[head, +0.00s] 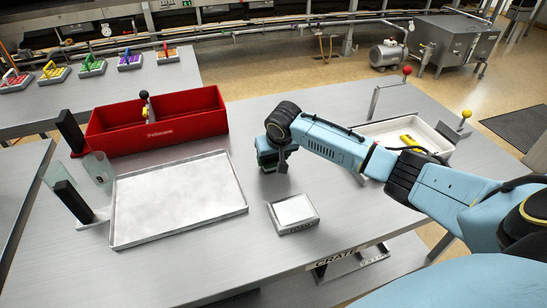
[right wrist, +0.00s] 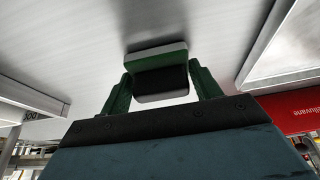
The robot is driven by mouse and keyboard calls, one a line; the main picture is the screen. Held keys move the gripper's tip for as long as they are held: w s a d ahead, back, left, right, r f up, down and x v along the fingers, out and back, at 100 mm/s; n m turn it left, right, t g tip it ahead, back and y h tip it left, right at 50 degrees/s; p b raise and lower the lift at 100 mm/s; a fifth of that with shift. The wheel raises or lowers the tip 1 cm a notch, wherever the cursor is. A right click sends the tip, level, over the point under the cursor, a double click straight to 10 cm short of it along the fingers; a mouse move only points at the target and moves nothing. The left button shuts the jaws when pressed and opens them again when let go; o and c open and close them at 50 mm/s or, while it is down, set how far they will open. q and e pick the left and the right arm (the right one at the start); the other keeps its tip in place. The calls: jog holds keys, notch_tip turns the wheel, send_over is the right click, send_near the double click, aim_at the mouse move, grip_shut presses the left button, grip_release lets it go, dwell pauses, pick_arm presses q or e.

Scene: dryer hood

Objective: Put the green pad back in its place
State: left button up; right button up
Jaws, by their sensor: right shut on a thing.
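My right gripper (head: 274,162) is low over the middle of the grey table in the head view. In the right wrist view its two green fingers (right wrist: 161,88) are shut on a small block, the green pad (right wrist: 150,54), with a dark face, a green band and a pale grey edge. The pad sits between the fingers. In the head view the pad is hidden by the gripper. I cannot tell whether it touches the table. My left gripper is not in view.
A small labelled box (head: 294,214) with a pale top stands just in front of the gripper. A shallow metal tray (head: 240,190) lies to the left, a red bin (head: 170,131) behind it. A white tray (head: 372,129) holds a yellow object at right. Coloured boards stand on the back table.

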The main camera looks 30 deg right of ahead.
jog(key=shift+f, duration=0.2)
jog(key=o, duration=1)
jog(key=shift+c, duration=0.2)
jog(key=shift+r, duration=0.1)
jog(key=shift+r, duration=0.25)
jog(key=p+v, duration=0.1)
jog(key=v, duration=1)
jog(key=shift+r+p, duration=0.3)
jog(key=shift+s, duration=0.15)
